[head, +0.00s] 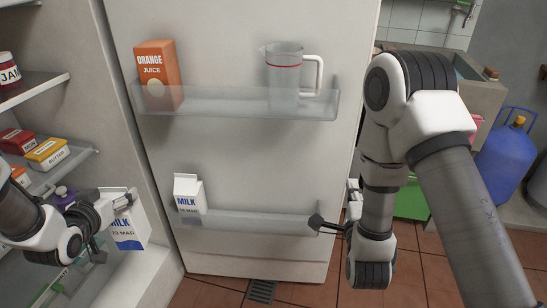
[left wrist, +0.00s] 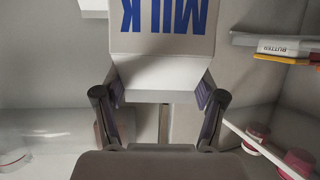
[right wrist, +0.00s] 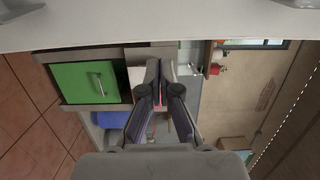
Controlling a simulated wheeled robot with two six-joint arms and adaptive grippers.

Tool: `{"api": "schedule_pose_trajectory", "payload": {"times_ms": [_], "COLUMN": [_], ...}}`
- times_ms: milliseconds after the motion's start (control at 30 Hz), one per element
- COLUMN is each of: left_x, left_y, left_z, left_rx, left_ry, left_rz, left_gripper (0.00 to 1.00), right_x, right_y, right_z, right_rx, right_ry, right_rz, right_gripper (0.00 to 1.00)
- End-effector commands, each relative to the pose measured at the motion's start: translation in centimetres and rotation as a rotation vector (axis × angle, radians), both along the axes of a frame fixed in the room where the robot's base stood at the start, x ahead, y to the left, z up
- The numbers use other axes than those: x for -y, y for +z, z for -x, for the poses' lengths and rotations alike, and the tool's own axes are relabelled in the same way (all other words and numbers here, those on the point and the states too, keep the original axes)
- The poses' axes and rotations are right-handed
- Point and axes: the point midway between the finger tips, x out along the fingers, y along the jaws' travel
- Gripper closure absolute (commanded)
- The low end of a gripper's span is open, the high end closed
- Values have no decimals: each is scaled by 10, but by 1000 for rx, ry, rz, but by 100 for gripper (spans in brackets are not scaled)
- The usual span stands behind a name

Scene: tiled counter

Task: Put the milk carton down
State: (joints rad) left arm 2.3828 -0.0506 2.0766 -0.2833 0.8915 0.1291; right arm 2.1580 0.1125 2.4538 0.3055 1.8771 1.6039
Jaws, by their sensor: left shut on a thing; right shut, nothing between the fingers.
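A white milk carton (head: 128,232) with blue lettering and "23 MAR" is in my left gripper (head: 124,201), inside the fridge at the lower left. In the left wrist view the carton (left wrist: 160,40) is between the two fingers, its lettering upside down. My left gripper (left wrist: 160,108) is shut on it. Another milk carton (head: 188,194) stands in the lower door shelf (head: 255,222), its date partly hidden by the shelf front. My right gripper (head: 318,223) is shut and empty by the right end of that shelf; its closed fingers show in the right wrist view (right wrist: 166,72).
The upper door shelf (head: 240,104) holds an orange juice carton (head: 157,68) and a clear jug (head: 285,78). Fridge shelves at left hold a jam jar (head: 9,72) and butter (head: 47,153). The lower door shelf is clear right of its carton. A blue gas bottle (head: 506,150) stands at right.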

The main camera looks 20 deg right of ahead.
Motion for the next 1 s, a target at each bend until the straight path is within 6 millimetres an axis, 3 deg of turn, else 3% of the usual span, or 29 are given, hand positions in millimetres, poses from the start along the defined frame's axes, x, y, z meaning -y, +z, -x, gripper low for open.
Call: {"api": "schedule_pose_trajectory", "payload": {"times_ms": [400, 600, 1000], "left_x": [0, 0, 0], "left_y": [3, 1, 1], "left_z": [0, 0, 0], "left_rx": [3, 3, 3], "left_ry": [1, 1, 1], "left_rz": [0, 0, 0], "left_gripper": [100, 100, 100], "right_x": [32, 43, 47], "right_y": [1, 0, 0], "right_z": [-77, -106, -114], "right_rx": [1, -1, -4], "right_ry": [-2, -1, 1], "right_rz": [2, 3, 3], "right_gripper": [100, 100, 100]}}
